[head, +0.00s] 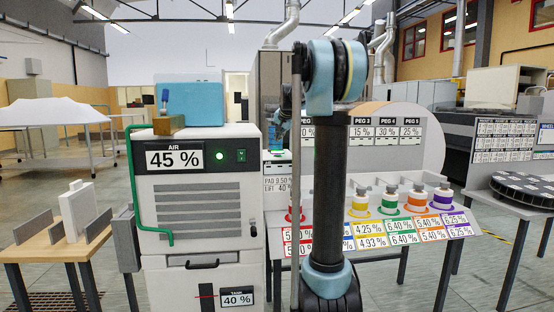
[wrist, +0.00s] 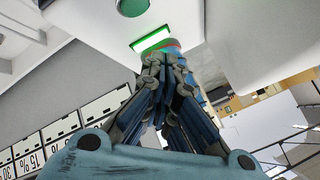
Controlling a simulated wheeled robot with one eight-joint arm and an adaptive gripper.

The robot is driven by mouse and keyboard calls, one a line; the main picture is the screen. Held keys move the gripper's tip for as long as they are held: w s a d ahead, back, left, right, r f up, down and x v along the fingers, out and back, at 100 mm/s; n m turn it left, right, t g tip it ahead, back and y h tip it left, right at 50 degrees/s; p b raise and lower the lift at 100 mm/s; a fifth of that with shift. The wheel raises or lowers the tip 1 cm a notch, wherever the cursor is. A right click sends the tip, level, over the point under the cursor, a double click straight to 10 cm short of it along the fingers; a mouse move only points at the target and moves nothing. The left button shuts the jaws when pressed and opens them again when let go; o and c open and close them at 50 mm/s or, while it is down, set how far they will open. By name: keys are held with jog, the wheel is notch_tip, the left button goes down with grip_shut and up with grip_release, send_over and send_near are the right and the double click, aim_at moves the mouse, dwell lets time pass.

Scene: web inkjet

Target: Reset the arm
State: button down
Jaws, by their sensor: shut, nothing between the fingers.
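My arm stands upright in the middle of the head view, with its blue elbow at the top. My gripper (wrist: 165,58) shows in the wrist view with its blue and grey fingers drawn together, shut and empty. Its tips are close in the picture to a small red and green round part (wrist: 172,46) below a lit green strip (wrist: 152,39) on a pale housing. I cannot tell whether they touch it. In the head view my gripper is mostly hidden behind the arm, with some blue showing (head: 283,128).
A white air cabinet (head: 197,225) reading 45 % stands left of my arm, with a green hose (head: 132,185) and blue box (head: 190,103). Several coloured-ring cups (head: 388,200) stand on a labelled rack at right. A dark disc table (head: 522,188) is far right.

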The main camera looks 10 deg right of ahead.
dwell(0.4)
jog(key=s+a+f+n+g, duration=0.1)
jog(key=s+f, duration=0.3)
jog(key=s, duration=0.6)
jog(key=s+f+n+g, duration=0.15)
jog(key=s+f, duration=0.25)
jog(key=s, duration=0.5)
jog(key=s+a+f+n+g, duration=0.15)
jog(key=s+f, duration=0.35)
jog(key=s, duration=0.5)
jog(key=s+f+n+g, duration=0.1)
jog(key=s+f+n, duration=0.1)
jog(key=s+f, duration=0.8)
jog(key=s+d+f+n+g+h, duration=0.1)
jog(key=s+f+n+g, duration=0.1)
jog(key=s+f, duration=0.9)
jog(key=s, duration=0.6)
jog(key=shift+s+d+f, duration=0.15)
jog(key=shift+s+d, duration=0.05)
jog(key=shift+s, duration=0.05)
jog(key=shift+w+f, duration=0.2)
jog(key=shift+w, duration=0.3)
